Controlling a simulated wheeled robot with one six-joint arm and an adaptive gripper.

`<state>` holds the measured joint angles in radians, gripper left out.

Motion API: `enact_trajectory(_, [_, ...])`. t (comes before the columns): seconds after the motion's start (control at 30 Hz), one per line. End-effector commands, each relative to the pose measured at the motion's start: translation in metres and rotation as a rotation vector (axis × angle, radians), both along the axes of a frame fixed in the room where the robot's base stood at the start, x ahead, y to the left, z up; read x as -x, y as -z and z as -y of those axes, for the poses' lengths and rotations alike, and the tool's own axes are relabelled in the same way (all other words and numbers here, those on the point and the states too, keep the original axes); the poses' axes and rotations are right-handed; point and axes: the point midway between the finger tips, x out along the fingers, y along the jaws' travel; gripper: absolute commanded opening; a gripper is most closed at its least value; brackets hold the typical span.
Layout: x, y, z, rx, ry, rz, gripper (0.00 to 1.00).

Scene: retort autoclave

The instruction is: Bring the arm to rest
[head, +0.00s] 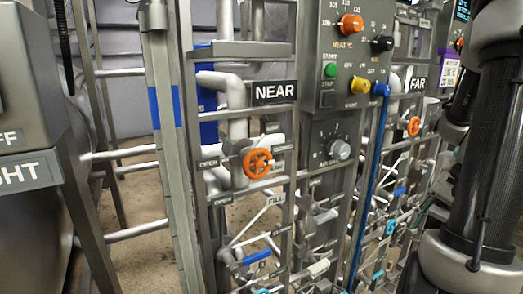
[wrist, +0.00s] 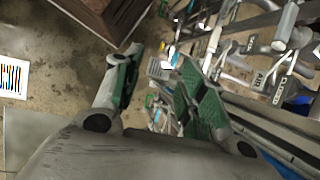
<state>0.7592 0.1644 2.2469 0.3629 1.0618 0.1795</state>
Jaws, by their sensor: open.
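My gripper (wrist: 153,88) shows in the wrist view with its two green-padded fingers apart and nothing between them. It points down toward the brown, stained floor (wrist: 50,70), with pipework close to its right. In the head view my dark arm stands along the right edge, and the gripper itself is out of that picture.
A grey control panel (head: 345,110) with orange, green, yellow and black controls stands mid-view. Left of it is the NEAR frame (head: 272,93) with an orange handwheel (head: 257,162). A brown box (wrist: 100,18) stands on the floor.

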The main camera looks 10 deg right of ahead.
Motion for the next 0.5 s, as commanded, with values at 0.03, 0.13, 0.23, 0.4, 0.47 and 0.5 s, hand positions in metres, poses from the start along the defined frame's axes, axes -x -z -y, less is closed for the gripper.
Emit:
enact_trajectory(0.03, [0.004, -0.015, -0.011, 0.068, -0.129, 0.036, 0.41])
enact_trajectory(0.13, [0.013, -0.040, -0.027, 0.196, -0.375, 0.098, 0.41])
enact_trajectory(0.23, [0.020, -0.064, -0.043, 0.316, -0.584, 0.161, 0.41])
enact_trajectory(0.4, [0.030, -0.098, -0.074, 0.487, -0.830, 0.286, 0.41])
enact_trajectory(0.47, [0.033, -0.108, -0.086, 0.529, -0.893, 0.340, 0.41])
enact_trajectory(0.5, [0.034, -0.114, -0.095, 0.550, -0.925, 0.381, 0.41])
